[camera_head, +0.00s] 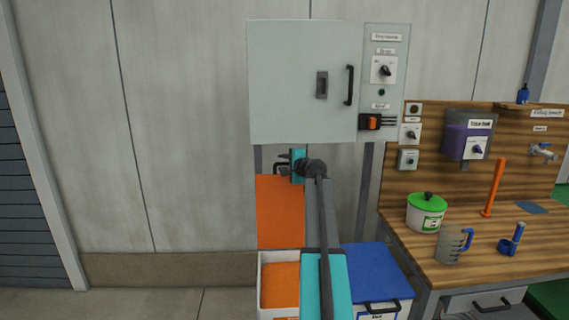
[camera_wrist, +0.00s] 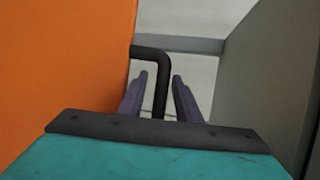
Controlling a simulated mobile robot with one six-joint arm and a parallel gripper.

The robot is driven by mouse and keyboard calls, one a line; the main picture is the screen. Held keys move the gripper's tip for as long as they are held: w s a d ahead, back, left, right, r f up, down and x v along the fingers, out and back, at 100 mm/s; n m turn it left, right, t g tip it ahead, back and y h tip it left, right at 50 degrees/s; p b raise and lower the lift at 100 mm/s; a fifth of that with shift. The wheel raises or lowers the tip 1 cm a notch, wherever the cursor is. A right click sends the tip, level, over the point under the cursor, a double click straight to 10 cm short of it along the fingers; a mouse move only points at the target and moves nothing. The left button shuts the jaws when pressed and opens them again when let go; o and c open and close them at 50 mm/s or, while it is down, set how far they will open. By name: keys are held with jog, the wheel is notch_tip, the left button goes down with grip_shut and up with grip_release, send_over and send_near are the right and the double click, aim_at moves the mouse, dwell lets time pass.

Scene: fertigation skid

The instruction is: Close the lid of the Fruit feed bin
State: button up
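The open bin (camera_head: 262,300) is white with orange contents, and its orange lid (camera_head: 281,215) stands upright behind it. I take this as the Fruit feed bin, though its label is hard to read. The lid also fills the left of the wrist view (camera_wrist: 60,70). Its black handle (camera_wrist: 145,52) sticks out from the lid's edge. My gripper (camera_wrist: 160,77) is open, with one dark finger on each side of the handle's bar and small gaps showing. In the head view my gripper (camera_head: 285,160) is at the lid's top edge, partly hidden by my wrist.
A grey cabinet (camera_head: 300,80) with a door handle and switches hangs just above my gripper. A bin with a shut blue lid (camera_head: 375,270) stands to the right. A wooden bench (camera_head: 480,250) with a green-lidded tub (camera_head: 426,215) and jug is further right. The left floor is clear.

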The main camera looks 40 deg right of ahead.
jog(key=shift+c, duration=0.3)
grip_shut()
